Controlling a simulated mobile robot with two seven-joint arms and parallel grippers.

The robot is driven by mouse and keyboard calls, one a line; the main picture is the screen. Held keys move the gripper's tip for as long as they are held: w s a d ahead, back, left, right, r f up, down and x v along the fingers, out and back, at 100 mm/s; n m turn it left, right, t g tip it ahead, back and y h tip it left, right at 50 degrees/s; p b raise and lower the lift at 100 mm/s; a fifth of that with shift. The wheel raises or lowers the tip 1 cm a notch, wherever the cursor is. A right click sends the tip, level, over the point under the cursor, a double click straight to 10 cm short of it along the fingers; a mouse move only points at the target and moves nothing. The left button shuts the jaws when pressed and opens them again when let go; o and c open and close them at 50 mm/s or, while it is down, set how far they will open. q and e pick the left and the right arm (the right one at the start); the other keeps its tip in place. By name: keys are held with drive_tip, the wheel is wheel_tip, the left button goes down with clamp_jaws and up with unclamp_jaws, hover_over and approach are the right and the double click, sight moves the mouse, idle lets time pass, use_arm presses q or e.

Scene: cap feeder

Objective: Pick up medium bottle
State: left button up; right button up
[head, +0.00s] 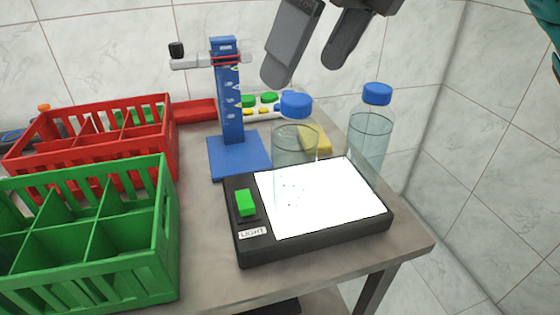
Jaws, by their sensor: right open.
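Two clear bottles with blue caps are in view. One bottle (295,160) stands upright on the lit white panel of a black light box (313,238). The other bottle (371,140) stands upright at the back right, by the far right side of the box; I cannot see whether its base is on the box or the table. I cannot tell from size which is the medium one. My right gripper (305,72) hangs at the top middle, above and behind the bottles' caps in the picture. Its fingers are apart with nothing between them. My left gripper is not in view.
A blue stand (232,108) with a clamp arm rises left of the bottles. A red crate (88,142) and a green divided crate (92,262) fill the left. A yellow block (318,139) lies behind the front bottle. The table (408,243) ends just right of the box.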

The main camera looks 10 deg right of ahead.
sight(300, 99)
drive_tip(key=shift+m+t+h, duration=0.3)
drive_tip(key=shift+t+h, duration=0.1)
drive_tip(key=shift+h, duration=0.2)
drive_tip(key=w+f, duration=0.1)
drive_tip(key=w+f+b, duration=0.1)
drive_tip(key=f, duration=0.1)
drive_tip(key=w+f, duration=0.1)
drive_tip(key=f, duration=0.1)
drive_tip(key=shift+w+d+f+b, duration=0.15)
drive_tip(key=shift+d+b, duration=0.15)
drive_tip(key=shift+w+b+x, duration=0.2)
drive_tip(key=shift+b+x, duration=0.1)
drive_tip(key=shift+x, duration=1.2)
drive_tip(key=shift+w+b+x, duration=0.2)
drive_tip(key=shift+b+x, duration=0.05)
drive_tip(key=shift+x, duration=1.25)
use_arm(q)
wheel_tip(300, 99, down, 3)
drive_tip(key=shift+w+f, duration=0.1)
use_arm(e)
drive_tip(key=shift+d, duration=0.15)
drive_tip(key=shift+c, duration=0.2)
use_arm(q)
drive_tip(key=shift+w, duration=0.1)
use_arm(e)
drive_tip(key=shift+r, duration=0.25)
clamp_jaws()
